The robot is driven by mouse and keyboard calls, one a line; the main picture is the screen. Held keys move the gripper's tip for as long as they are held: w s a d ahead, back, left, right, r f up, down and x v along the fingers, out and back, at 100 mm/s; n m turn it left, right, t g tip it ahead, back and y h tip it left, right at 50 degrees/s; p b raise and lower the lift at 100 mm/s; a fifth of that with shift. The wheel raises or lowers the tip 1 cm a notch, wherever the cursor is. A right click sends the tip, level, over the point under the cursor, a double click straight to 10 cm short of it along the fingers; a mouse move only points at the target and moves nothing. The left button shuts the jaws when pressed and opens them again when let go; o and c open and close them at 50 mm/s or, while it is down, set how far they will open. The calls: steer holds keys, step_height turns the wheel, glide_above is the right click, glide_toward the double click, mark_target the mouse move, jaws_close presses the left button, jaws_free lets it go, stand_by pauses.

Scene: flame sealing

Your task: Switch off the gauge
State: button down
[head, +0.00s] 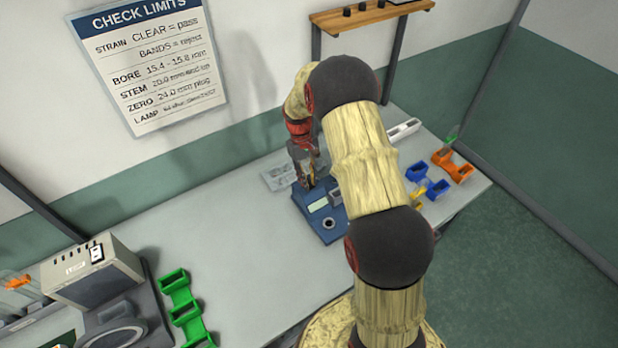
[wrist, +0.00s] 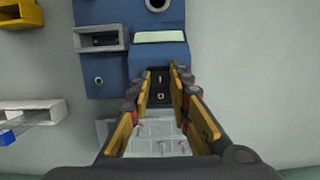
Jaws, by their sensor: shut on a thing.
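The gauge is a blue box (head: 318,222) on the bench, with a pale display and a round socket on its top. In the wrist view the gauge (wrist: 112,82) shows its pale display (wrist: 160,37) and a dark switch block (wrist: 161,88) at its edge. My gripper (head: 308,184) is at the back edge of the gauge, pointing down. In the wrist view its yellow-padded fingers (wrist: 161,73) are on either side of the dark block, shut on it. The exact contact and the switch position are too small to tell.
A pale compartment tray (head: 276,178) lies behind the gauge. Blue holders (head: 418,174), an orange holder (head: 452,168) and a white block (head: 403,130) are to the right. Green holders (head: 181,312) and a grey machine (head: 92,272) stand left. The bench between is clear.

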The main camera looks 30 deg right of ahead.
stand_by(0.4)
steer(key=c, duration=1.6)
jaws_free()
steer(key=shift+c, duration=0.2)
steer(key=shift+w+r, duration=0.1)
steer(key=v, duration=1.1)
steer(key=shift+w+r, duration=0.3)
steer(key=shift+r, duration=0.05)
steer(key=s+a+r+t+b, duration=0.2)
steer(key=s+a+b, duration=0.2)
steer(key=s, duration=0.6)
steer(key=s+a+r+t+b, duration=0.3)
steer(key=s+a, duration=0.4)
steer(key=s, duration=0.3)
steer(key=s+a+r+t+b, duration=0.3)
steer(key=s+a+b, duration=0.2)
steer(key=s, duration=0.5)
steer(key=shift+s+a+b, duration=0.25)
steer(key=shift+b, duration=0.3)
